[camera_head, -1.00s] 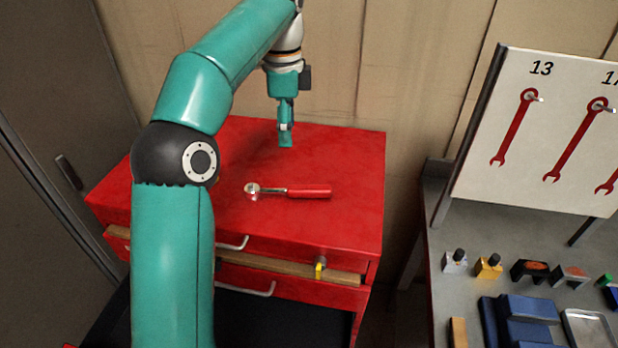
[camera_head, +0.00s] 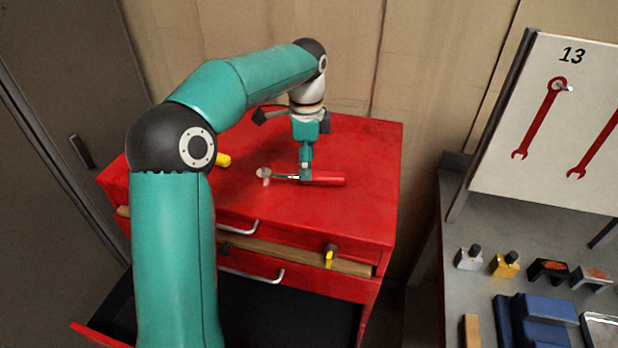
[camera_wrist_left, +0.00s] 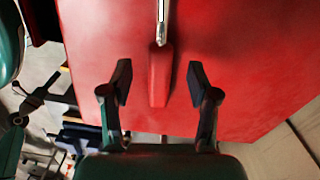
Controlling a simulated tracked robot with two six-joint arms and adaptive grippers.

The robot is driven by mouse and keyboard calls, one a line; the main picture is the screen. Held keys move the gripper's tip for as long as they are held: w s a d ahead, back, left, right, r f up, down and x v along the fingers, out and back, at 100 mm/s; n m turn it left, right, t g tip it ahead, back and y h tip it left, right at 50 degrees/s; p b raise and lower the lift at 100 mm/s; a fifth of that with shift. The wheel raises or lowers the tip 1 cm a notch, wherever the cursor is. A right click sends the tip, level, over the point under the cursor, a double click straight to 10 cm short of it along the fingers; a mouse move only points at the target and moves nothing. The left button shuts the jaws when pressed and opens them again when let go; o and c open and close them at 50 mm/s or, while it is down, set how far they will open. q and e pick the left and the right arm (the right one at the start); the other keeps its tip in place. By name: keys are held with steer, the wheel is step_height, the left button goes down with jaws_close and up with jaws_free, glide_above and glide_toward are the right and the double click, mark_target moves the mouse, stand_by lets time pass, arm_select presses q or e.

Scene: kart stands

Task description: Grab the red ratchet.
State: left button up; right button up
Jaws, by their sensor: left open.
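The red ratchet (camera_head: 328,181) lies flat on the red cabinet top, its silver head to the left and its red handle to the right. In the left wrist view its red handle (camera_wrist_left: 160,75) runs between my two fingers, with the metal shaft toward the top edge. My left gripper (camera_head: 305,178) points down at the ratchet and hides part of it where shaft and handle meet. In the left wrist view the left gripper (camera_wrist_left: 160,84) is open, one finger on each side of the handle, with gaps on both sides. My right gripper is not in view.
The red cabinet (camera_head: 365,215) has a free top around the ratchet. A yellow object (camera_head: 223,160) shows beside my arm. A lower drawer stands open at the front. At right are a grey bench (camera_head: 450,270) with small blocks and a white board (camera_head: 580,120) with red wrenches.

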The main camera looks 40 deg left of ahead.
arm_select(q)
steer(key=shift+w+f, duration=0.1)
steer(key=shift+f, duration=1.7)
jaws_close()
